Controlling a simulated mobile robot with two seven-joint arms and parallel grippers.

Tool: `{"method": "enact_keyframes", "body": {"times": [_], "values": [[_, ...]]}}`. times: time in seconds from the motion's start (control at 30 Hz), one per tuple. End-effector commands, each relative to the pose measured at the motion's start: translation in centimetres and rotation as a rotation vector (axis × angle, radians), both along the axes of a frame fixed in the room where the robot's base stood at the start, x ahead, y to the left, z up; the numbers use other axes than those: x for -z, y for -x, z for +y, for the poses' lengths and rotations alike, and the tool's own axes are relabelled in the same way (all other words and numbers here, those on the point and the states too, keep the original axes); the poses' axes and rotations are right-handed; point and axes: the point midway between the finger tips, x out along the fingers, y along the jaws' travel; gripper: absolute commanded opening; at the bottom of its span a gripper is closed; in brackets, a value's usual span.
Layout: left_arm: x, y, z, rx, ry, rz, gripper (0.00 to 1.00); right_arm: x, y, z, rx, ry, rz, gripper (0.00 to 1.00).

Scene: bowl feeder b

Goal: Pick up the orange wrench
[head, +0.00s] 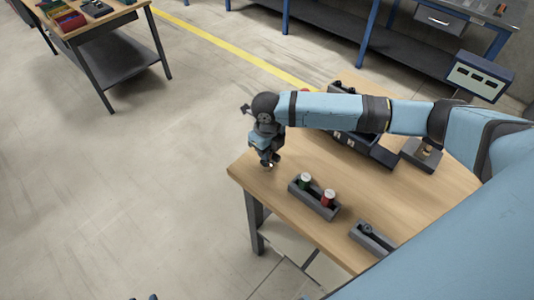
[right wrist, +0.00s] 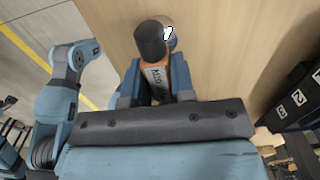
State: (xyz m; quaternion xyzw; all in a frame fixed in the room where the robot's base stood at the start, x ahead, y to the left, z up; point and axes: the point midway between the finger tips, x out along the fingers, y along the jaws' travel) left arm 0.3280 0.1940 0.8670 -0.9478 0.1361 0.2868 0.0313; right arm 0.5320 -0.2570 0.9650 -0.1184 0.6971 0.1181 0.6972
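In the right wrist view, an orange piece (right wrist: 158,80) with dark lettering and a rounded black end lies between my fingers. I take it for the orange wrench, but its full shape is hidden. My right gripper (right wrist: 156,84) has a finger close against each side of it and appears shut on it. In the head view, my right gripper (head: 269,163) points down at the table's left corner. The orange wrench cannot be made out there. Only small dark tips, probably my left gripper (head: 145,297), show at the bottom edge, too little to tell its state.
A grey block (head: 421,155) stands farther right. Bare wood lies around my right gripper.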

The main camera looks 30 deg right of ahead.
Motion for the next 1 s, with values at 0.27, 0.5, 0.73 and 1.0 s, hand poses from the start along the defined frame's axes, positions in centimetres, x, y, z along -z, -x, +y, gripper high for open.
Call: {"method": "enact_keyframes", "body": {"times": [0.27, 0.5, 0.73, 1.0], "values": [[-0.3, -0.1, 0.0, 0.000, 0.001, -0.005, 0.43, -0.1, 0.0, 0.0, 0.000, 0.000, -0.001, 0.00], [0.2, -0.1, -0.1, 0.001, 0.002, -0.006, 0.43, -0.2, -0.1, 0.0, 0.000, -0.001, -0.002, 0.00], [0.6, 0.0, -0.1, 0.001, 0.001, -0.002, 0.43, -3.2, -0.1, 0.0, 0.000, 0.000, -0.004, 0.00], [1.2, 0.0, -0.1, 0.001, 0.001, -0.001, 0.43, -9.7, -0.1, 0.0, -0.001, 0.000, -0.006, 0.00]]}}
